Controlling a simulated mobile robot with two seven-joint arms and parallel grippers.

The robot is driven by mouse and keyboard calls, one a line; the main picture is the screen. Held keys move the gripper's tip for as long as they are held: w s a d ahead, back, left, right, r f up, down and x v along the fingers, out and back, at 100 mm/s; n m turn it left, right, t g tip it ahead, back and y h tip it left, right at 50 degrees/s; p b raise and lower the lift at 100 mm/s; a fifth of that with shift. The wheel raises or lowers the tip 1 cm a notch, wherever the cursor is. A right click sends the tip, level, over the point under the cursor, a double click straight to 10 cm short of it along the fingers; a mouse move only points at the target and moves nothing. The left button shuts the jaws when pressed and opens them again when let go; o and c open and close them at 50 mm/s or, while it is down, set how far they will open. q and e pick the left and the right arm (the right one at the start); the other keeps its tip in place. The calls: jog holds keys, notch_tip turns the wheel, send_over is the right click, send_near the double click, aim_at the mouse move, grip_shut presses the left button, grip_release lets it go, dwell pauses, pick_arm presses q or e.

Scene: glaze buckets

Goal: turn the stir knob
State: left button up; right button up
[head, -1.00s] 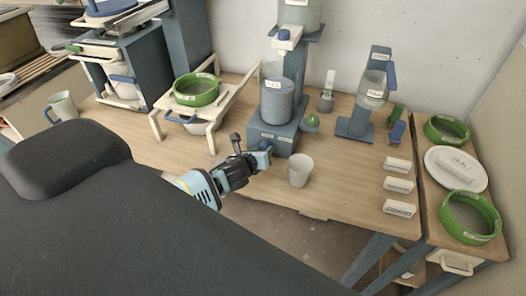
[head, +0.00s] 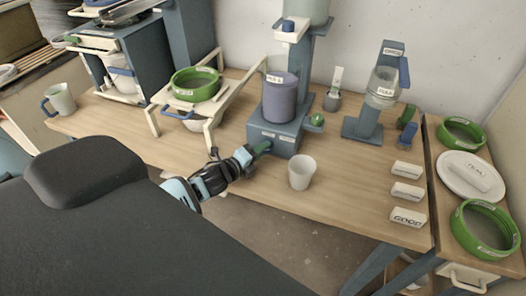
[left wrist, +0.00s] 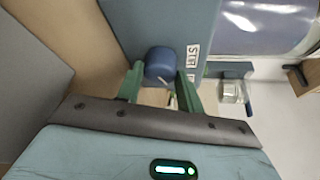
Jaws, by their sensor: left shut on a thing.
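The dark blue stir knob (left wrist: 160,65) sits on the front of a blue-grey base box (head: 278,132), beside a white "STIR" label (left wrist: 193,55) in the left wrist view. My left gripper (head: 264,147) has its green fingers at the left part of the box front. In the left wrist view, the left gripper (left wrist: 160,82) has one finger on each side of the knob and is shut on it. The fingers hide the knob in the head view. A purple-grey labelled bucket (head: 279,100) stands on the box. My right gripper is not in view.
A white cup (head: 301,172) stands near the table's front edge, just right of the gripper. A green ring (head: 195,84) sits on a cream frame at left. Several white labelled blocks (head: 407,192) lie at right. Some table front is clear between.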

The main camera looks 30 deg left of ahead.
pick_arm(q)
jog(key=shift+f+n, duration=0.15)
jog(key=shift+n, duration=0.35)
jog(key=shift+t+b, duration=0.3)
jog(key=o, duration=1)
jog(key=shift+s+a+r, duration=0.2)
jog(key=shift+s+a, duration=0.05)
jog(key=shift+s, duration=1)
jog(key=shift+s+a+r, duration=0.15)
jog(key=shift+s+a, duration=0.05)
jog(key=shift+s, duration=1.1)
jog(key=shift+s+a+r, duration=0.2)
jog(key=shift+s+a, duration=0.05)
jog(key=shift+s, duration=1)
